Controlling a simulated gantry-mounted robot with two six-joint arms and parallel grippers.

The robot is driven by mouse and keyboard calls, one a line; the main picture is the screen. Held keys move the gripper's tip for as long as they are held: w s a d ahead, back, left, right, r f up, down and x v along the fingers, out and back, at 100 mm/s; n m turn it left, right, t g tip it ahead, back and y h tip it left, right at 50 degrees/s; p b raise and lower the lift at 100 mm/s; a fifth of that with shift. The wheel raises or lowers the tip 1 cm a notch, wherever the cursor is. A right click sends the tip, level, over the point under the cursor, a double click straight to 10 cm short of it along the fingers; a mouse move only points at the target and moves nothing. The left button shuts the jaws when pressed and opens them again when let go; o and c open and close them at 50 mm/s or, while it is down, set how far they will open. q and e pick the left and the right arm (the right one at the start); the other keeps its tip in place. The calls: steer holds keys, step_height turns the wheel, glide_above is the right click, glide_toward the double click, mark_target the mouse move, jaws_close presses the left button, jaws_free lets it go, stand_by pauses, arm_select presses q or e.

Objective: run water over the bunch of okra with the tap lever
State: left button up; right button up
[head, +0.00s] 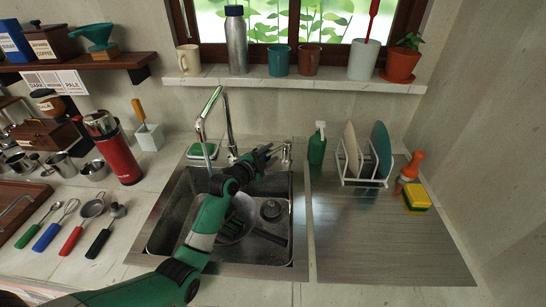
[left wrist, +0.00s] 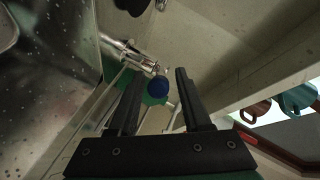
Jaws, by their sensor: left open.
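The chrome tap (head: 229,125) stands behind the sink, its arched spout reaching over the left part of the basin. My left gripper (head: 270,152) is open and empty behind the sink, just right of the tap base. In the left wrist view its two fingers (left wrist: 159,74) are spread, with a chrome fitting (left wrist: 125,48) and a blue round end (left wrist: 158,88) seen between and beyond them. I cannot tell whether they touch. The okra (head: 241,211) is partly visible as green in a round pan or strainer in the sink, mostly behind my arm. No running water can be made out.
The sink (head: 291,225) has a drain piece (head: 270,210) at right. A dish rack (head: 362,172) stands farther right. The drainboard (head: 370,245) is mostly clear.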

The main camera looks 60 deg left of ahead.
arm_select(q)
steer(key=shift+x, duration=0.95)
jaws_close()
stand_by(0.7)
